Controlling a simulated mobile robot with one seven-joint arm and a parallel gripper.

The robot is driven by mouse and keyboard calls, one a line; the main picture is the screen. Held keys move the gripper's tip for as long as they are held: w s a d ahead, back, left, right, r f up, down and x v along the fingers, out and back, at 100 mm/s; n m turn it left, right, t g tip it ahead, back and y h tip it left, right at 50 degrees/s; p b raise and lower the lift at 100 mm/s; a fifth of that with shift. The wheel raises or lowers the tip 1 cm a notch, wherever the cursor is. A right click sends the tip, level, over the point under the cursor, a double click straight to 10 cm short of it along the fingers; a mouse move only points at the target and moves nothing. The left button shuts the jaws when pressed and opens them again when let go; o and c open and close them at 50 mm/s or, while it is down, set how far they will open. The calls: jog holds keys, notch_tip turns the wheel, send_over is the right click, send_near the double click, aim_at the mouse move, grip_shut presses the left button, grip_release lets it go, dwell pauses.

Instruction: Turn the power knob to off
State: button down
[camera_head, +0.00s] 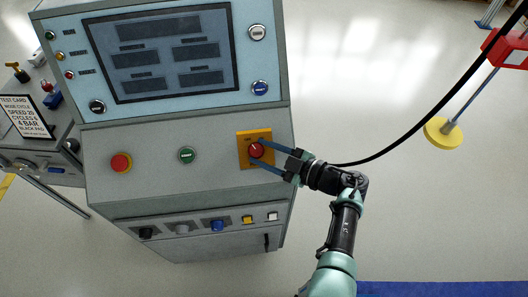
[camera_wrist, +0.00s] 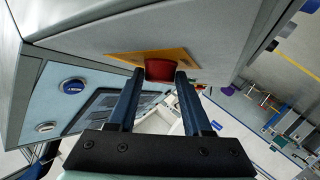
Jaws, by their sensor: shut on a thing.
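The power knob (camera_head: 257,150) is red and round, with a pale pointer mark, on a yellow plate (camera_head: 244,138) at the right of the sloped grey panel. In the head view the pointer seems to lean up and to the left. My gripper (camera_head: 259,154) reaches in from the right, with its two blue fingers shut on the knob, one on each side. In the wrist view the knob (camera_wrist: 159,70) sits between the fingertips (camera_wrist: 159,74), against the yellow plate (camera_wrist: 125,57). The off mark on the plate is too small to read.
A red button (camera_head: 121,163) and a green button (camera_head: 187,156) are left of the yellow plate. A display (camera_head: 160,52) is above, with a blue button (camera_head: 260,88) and a white button (camera_head: 257,32). A black cable (camera_head: 420,122) runs right of the console. Open floor lies to the right.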

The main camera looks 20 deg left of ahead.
jog(key=shift+c, duration=1.7)
grip_release()
jog(key=v, duration=1.3)
jog(key=shift+w+r, duration=0.1)
